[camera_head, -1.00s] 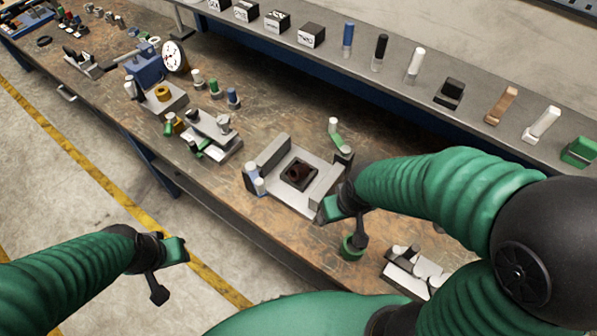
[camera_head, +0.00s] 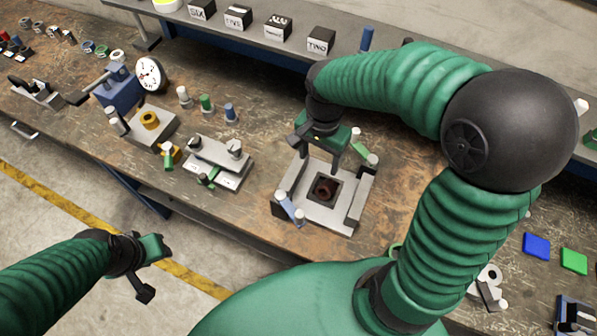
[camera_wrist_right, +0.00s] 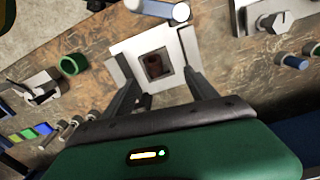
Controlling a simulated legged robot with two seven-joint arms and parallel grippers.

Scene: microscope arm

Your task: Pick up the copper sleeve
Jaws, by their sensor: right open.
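The copper sleeve (camera_head: 325,188), a dark reddish-brown ring, sits in the dark square recess of a grey metal fixture (camera_head: 350,210) on the bench. In the right wrist view the sleeve (camera_wrist_right: 154,66) shows in the recess, beyond and between the fingers. My right gripper (camera_head: 318,160) is open and empty, pointing down above the back of the fixture. It also shows in the right wrist view (camera_wrist_right: 162,82), fingers apart on either side of the fixture's lower part. My left gripper (camera_head: 152,270) is open and empty over the floor, away from the bench.
Small posts (camera_head: 290,208) stand at the fixture's corners. A grey clamp block (camera_head: 218,160) and a gauge with a white dial (camera_head: 151,75) stand to its left. Labelled black blocks (camera_head: 320,40) line the raised shelf behind. Blue (camera_head: 536,245) and green (camera_head: 574,261) tiles lie at right.

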